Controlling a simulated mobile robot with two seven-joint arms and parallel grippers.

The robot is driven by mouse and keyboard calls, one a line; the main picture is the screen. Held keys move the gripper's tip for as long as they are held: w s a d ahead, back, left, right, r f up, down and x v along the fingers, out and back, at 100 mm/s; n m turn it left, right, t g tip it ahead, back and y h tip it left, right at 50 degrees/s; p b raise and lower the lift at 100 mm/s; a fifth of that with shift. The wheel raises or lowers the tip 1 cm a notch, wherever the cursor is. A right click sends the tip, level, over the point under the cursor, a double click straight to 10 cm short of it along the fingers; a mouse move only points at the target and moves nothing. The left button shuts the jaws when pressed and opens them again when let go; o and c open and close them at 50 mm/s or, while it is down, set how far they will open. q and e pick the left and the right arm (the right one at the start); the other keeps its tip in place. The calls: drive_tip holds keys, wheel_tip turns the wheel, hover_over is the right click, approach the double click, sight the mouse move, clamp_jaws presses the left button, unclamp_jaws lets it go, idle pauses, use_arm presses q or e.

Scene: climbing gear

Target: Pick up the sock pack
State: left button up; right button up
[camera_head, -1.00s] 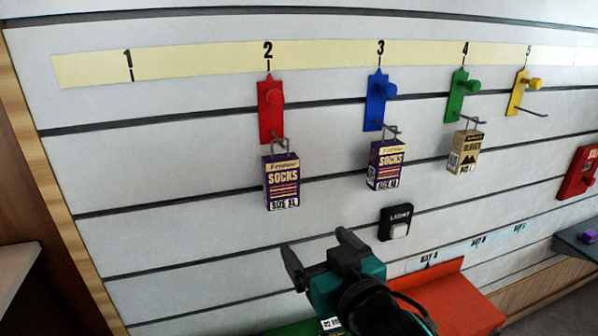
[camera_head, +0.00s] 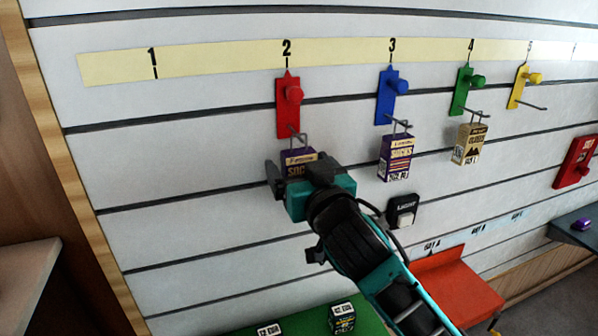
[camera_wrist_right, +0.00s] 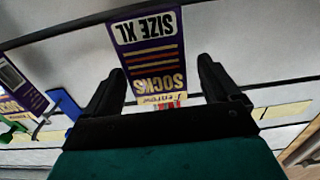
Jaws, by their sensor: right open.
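A purple sock pack (camera_head: 298,157) hangs on the red hook (camera_head: 288,108) under number 2; my gripper hides its lower part. In the right wrist view this sock pack (camera_wrist_right: 151,45) shows upside down, reads SIZE XL, and lies between the fingers. My right gripper (camera_head: 297,174) is open in front of it, with one finger on each side; I cannot tell whether they touch. The right gripper also shows in the wrist view (camera_wrist_right: 162,78). A second sock pack (camera_head: 397,158) hangs on the blue hook (camera_head: 387,97) under number 3. My left gripper is not in view.
A tan gloves pack (camera_head: 469,144) hangs on the green hook (camera_head: 461,93); the yellow hook (camera_head: 518,88) is empty. A black light switch (camera_head: 403,211) is on the wall. A red tray (camera_head: 460,285) and a green surface with boxes (camera_head: 290,320) lie below.

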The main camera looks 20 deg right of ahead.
sight(296, 161)
drive_tip(key=shift+w, duration=1.55)
drive_tip(key=c, duration=1.1)
